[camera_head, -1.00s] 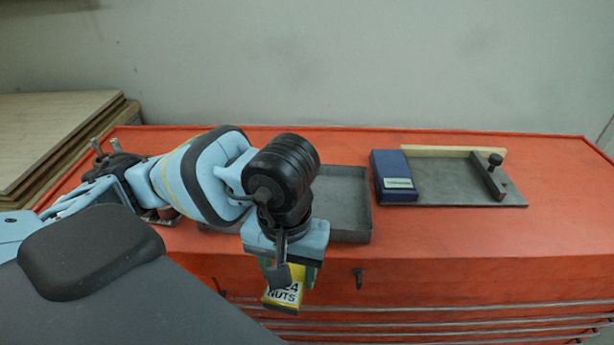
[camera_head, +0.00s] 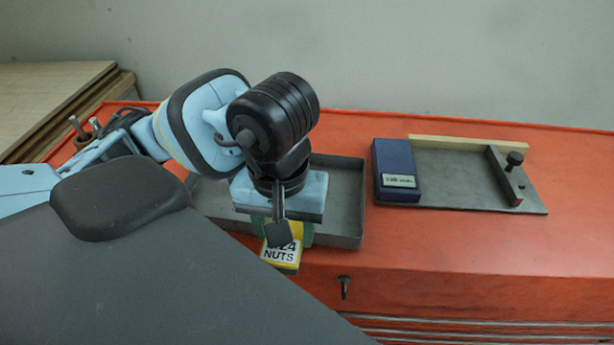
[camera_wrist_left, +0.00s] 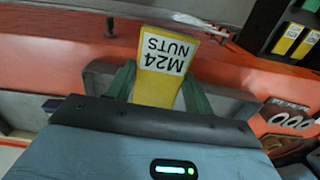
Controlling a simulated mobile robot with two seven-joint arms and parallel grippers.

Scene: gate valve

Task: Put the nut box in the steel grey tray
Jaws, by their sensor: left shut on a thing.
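The nut box (camera_head: 284,256) is yellow with a white label reading M24 NUTS. My left gripper (camera_head: 277,232) is shut on it and holds it at the front edge of the steel grey tray, partly in front of it in the head view. In the left wrist view the nut box (camera_wrist_left: 164,68) sits between the green fingers of my left gripper (camera_wrist_left: 160,90). The steel grey tray (camera_head: 345,205) lies on the orange bench top. My left arm hides much of its middle. My right gripper is not in view.
A dark blue box (camera_head: 393,165) stands on a grey plate (camera_head: 455,180) with a wooden strip and a clamp bar, right of the tray. The orange bench (camera_head: 450,245) is clear in front of it. More yellow labelled boxes (camera_wrist_left: 290,38) show in the left wrist view.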

